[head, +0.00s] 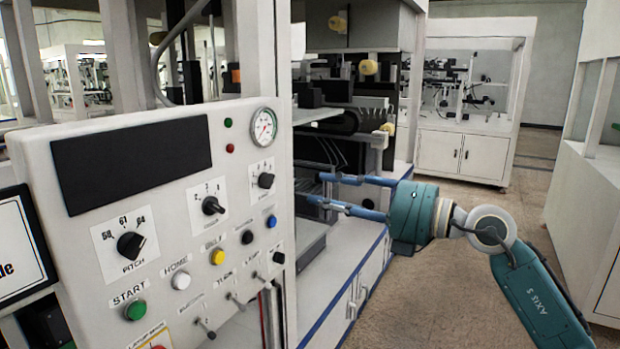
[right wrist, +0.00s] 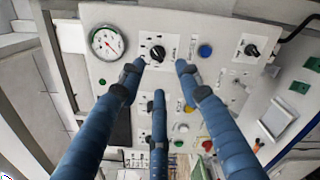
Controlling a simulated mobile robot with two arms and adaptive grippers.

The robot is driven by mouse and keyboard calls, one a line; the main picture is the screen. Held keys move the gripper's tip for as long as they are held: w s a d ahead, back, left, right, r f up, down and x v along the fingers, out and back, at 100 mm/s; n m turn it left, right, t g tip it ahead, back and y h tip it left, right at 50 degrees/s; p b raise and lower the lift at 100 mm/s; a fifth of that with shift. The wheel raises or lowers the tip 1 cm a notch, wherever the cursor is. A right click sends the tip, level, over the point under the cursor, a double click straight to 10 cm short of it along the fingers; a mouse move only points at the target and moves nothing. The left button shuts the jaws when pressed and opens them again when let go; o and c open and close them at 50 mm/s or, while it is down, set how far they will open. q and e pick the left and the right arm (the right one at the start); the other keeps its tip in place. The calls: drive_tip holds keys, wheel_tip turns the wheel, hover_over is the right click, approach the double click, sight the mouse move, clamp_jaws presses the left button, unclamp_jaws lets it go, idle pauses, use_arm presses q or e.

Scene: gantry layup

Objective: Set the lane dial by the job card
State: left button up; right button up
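The white control panel (head: 75,150) carries several black dials. The pitch dial (head: 130,245), marked 58, 61 and 64, is at the left. A middle dial (head: 212,205) has numbers above it. A right dial (head: 265,181) sits below the gauge. The dial labels other than PITCH are too small to read, so I cannot tell which is the lane dial. My right gripper (head: 316,190) is open and empty, off the panel's right edge. In the right wrist view its fingers are spread toward the panel, with the right dial (right wrist: 157,52) showing between the tips. My left gripper and a readable job card are not in view.
A round gauge (head: 264,126) and coloured buttons, including a yellow button (head: 217,257) and a blue button (head: 271,221), surround the dials. Toggle switches line the lower panel. A screen (head: 18,245) is cut off at left. Open floor (head: 450,285) lies to the right.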

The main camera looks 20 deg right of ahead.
drive_tip(key=p, duration=0.3)
approach(272, 181)
drive_tip(key=x, duration=0.6)
drive_tip(key=shift+w+r+p, duration=0.1)
drive_tip(key=shift+r+p, duration=0.05)
drive_tip(key=shift+p, duration=0.15)
drive_tip(key=shift+w+a, duration=0.6)
drive_tip(key=shift+w, duration=0.05)
drive_tip(key=c, duration=0.9)
use_arm(q)
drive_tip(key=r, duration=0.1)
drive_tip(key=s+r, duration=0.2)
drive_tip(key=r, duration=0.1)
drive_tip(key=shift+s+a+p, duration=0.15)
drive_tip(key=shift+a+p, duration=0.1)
drive_tip(key=shift+p, duration=0.05)
use_arm(e)
clamp_jaws()
